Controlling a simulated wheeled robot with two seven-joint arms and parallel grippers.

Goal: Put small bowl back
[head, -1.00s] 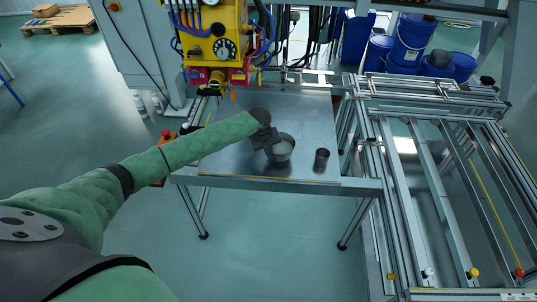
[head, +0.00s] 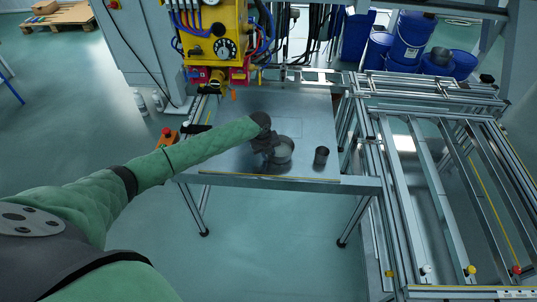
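The small bowl (head: 285,151) is a round grey metal bowl near the front middle of the metal table (head: 228,160). My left gripper (head: 271,147) is dark and sits right at the bowl's left side, overlapping its rim in the picture. Its fingers are too small and dark to show whether they are open or closed on the bowl. A dark patch shows below the bowl; I cannot tell whether the bowl rests on the table or hangs just above it. My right gripper is not in view.
A small dark cup (head: 321,156) stands right of the bowl. A yellow machine head (head: 215,45) hangs over the table's back left. An aluminium profile frame (head: 425,165) borders the table on the right. Blue drums (head: 411,38) stand behind. The table's back middle is clear.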

